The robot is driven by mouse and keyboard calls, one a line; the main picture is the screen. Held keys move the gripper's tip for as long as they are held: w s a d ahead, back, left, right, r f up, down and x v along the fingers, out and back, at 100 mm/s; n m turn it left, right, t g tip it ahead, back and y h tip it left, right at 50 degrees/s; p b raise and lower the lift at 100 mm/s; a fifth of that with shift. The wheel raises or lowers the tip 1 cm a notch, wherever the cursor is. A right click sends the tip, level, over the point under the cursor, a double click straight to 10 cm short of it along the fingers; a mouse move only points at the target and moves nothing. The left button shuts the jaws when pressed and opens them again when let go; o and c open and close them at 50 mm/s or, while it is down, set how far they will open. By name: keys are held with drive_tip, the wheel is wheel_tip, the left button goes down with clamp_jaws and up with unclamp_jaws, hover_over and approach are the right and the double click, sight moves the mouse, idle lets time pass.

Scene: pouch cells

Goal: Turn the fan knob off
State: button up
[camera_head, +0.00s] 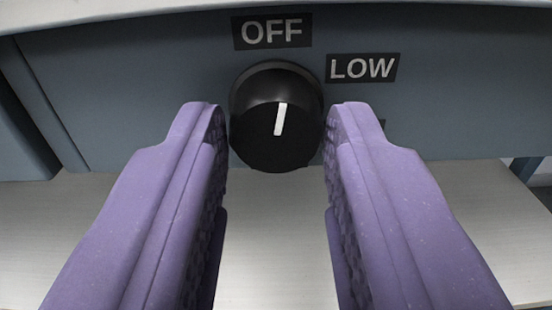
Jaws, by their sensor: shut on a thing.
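The fan knob (265,145) is a round black dial with a white pointer line, set on a blue-grey panel. Its pointer stands nearly upright, leaning slightly right at the top, towards the OFF label (272,31) above it. The LOW label (362,68) is to the upper right of the knob. My gripper (277,125) has two purple ridged fingers, one at each side of the knob, shut on it. The right finger hides the panel to the lower right, where only a sliver of another dark label shows.
The blue-grey panel (130,90) fills the upper part of the view, below a light ledge (150,8). A pale flat surface (275,240) lies below the knob and looks bare between the fingers. A dark post stands at the far right edge.

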drive_tip(key=shift+f+n+b, duration=0.2)
drive_tip(key=shift+n+b, duration=0.1)
drive_tip(key=shift+n, duration=0.9)
drive_tip(key=o, duration=1)
drive_tip(key=shift+r, duration=0.15)
drive_tip(key=shift+o, duration=0.2)
drive_tip(key=shift+s, duration=0.15)
drive_tip(key=s+p, duration=0.2)
drive_tip(key=s, duration=0.5)
drive_tip(key=shift+s+a, duration=0.15)
drive_tip(key=shift+s, duration=0.15)
